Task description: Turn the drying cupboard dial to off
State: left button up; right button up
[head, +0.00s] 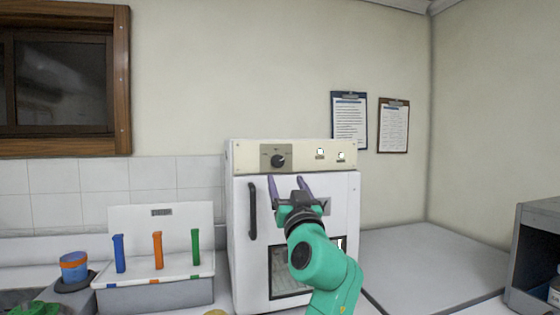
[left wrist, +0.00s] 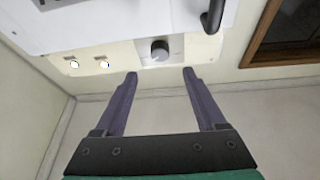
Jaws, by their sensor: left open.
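The drying cupboard (head: 340,215) is a white box with a cream top panel against the back wall. Its dark round dial (head: 278,161) sits on a grey plate at the panel's left. The dial also shows in the left wrist view (left wrist: 160,50), between and beyond my fingertips. My left gripper (head: 289,181) is open and empty, its two purple fingers pointing up just below the dial in the head view. The fingers appear apart from the dial. The dial's setting is too small to read. My right gripper is not in view.
The cupboard's black door handle (head: 253,210) is left of my gripper. A white rack (head: 160,290) with blue, orange and green pieces stands on the left, beside a blue and orange jar (head: 74,266). The counter at right (head: 430,265) is largely clear. Two clipboards hang behind.

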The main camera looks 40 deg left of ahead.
aim_at(279, 163)
pick_arm(q)
jog(key=p+x, duration=0.2)
jog(key=x, duration=0.6)
jog(key=shift+r+p, duration=0.1)
jog(key=shift+p, duration=0.25)
jog(key=shift+w+a, duration=0.25)
jog(key=shift+a, duration=0.1)
